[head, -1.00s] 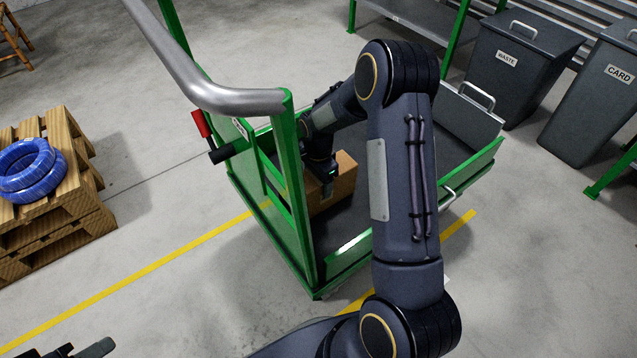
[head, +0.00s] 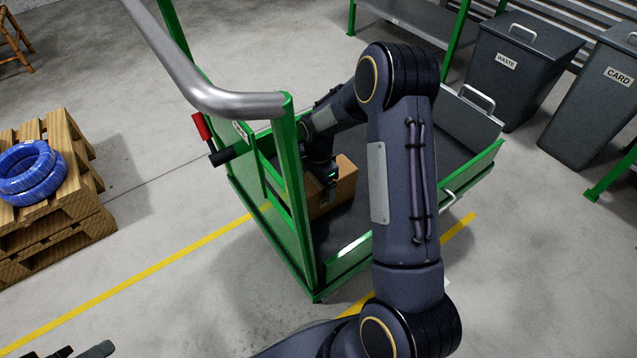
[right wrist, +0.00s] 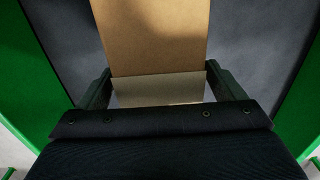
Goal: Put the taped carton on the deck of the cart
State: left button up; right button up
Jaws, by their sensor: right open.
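The brown taped carton (head: 343,186) rests on the dark deck of the green cart (head: 349,222), near the cart's handle end and partly behind my right arm. In the right wrist view the carton (right wrist: 155,35) lies straight ahead, with a paler strip along its near edge. My right gripper (head: 328,190) is at the carton. In the right wrist view its two fingers (right wrist: 158,85) stand open, one on each side of the carton's near end. My left gripper (head: 85,352) shows only as a dark piece at the bottom left edge, and its jaws cannot be made out.
The cart's grey handle bar (head: 215,95) and green posts rise left of my right arm. A wooden pallet stack (head: 60,215) with a blue coil (head: 30,172) stands at left. Waste (head: 520,65) and card (head: 598,95) bins stand at upper right.

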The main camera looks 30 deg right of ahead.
notch_tip(320, 180, up, 12)
jog(key=p, duration=0.3)
jog(key=shift+f, duration=0.25)
